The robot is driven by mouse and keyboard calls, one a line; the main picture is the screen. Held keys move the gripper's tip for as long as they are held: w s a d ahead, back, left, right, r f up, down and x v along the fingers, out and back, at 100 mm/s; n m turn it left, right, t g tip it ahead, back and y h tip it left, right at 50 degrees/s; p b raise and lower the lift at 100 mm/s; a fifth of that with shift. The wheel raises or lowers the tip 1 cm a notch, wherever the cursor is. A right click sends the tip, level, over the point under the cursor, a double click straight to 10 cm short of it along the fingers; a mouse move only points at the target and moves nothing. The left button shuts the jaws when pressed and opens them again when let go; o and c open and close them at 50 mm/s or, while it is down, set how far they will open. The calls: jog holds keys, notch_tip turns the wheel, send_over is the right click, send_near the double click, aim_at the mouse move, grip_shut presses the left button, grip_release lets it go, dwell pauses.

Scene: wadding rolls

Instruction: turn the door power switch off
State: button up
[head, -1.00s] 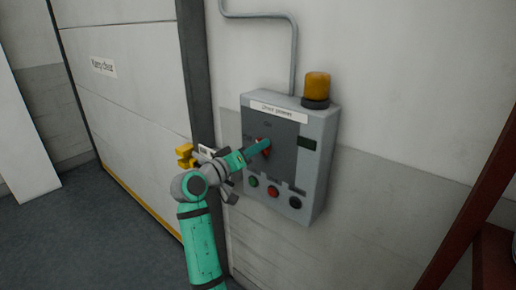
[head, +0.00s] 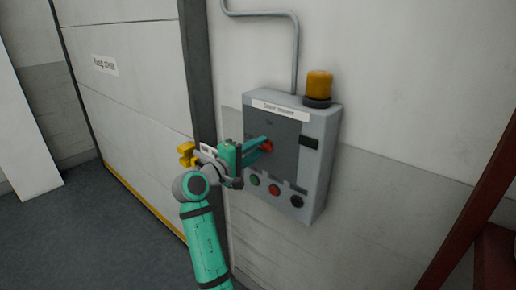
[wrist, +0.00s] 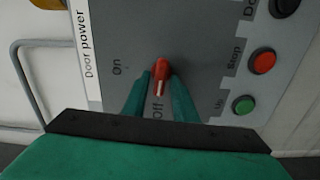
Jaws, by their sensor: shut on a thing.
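The door power switch is a red knob (wrist: 161,67) on the grey control box (head: 318,165); it also shows in the head view (head: 267,146). My gripper (wrist: 160,78) is shut on the knob, one teal finger on each side; it also shows in the head view (head: 265,146). In the wrist view the knob's white mark points at the Off label (wrist: 158,111). The On label (wrist: 118,67) is off to the side. The fingers partly cover the knob in the head view.
Green (head: 254,181), red (head: 274,190) and black (head: 296,201) buttons sit below the knob. An amber lamp (head: 319,86) tops the box and a conduit (head: 296,60) runs up the wall. A large pale door (head: 130,110) stands left; a dark red post (head: 470,200) is at right.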

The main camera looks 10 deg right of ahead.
jog(key=shift+a+f+n, duration=0.1)
jog(key=shift+n, duration=0.4)
jog(key=o, duration=0.7)
jog(key=shift+o, duration=0.2)
jog(key=v, duration=1)
jog(key=shift+s+a, duration=0.3)
